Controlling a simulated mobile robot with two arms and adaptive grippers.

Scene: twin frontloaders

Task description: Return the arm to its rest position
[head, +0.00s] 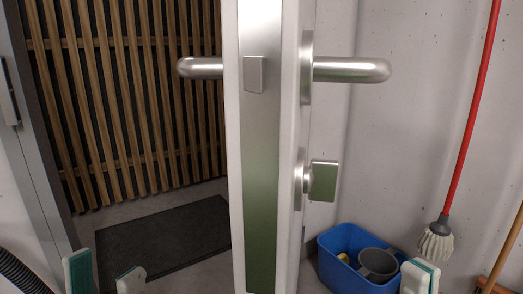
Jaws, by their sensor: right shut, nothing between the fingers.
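My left gripper (106,275) shows at the bottom left edge. Its two pale, green-backed fingers stand apart with nothing seen between them. My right gripper (420,277) shows at the bottom right as a pale fingertip with a green pad. It is shut and holds nothing. It is in front of the blue bucket in the picture and below the door handle, apart from it. The rest of both arms is out of view below.
A white door (259,180) stands edge-on in the middle, with a lever handle (350,70) and a lock knob (323,181). A blue bucket (335,272) and a red-handled mop (437,242) are right. A dark mat (165,245) lies left, before a slatted wall (130,100).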

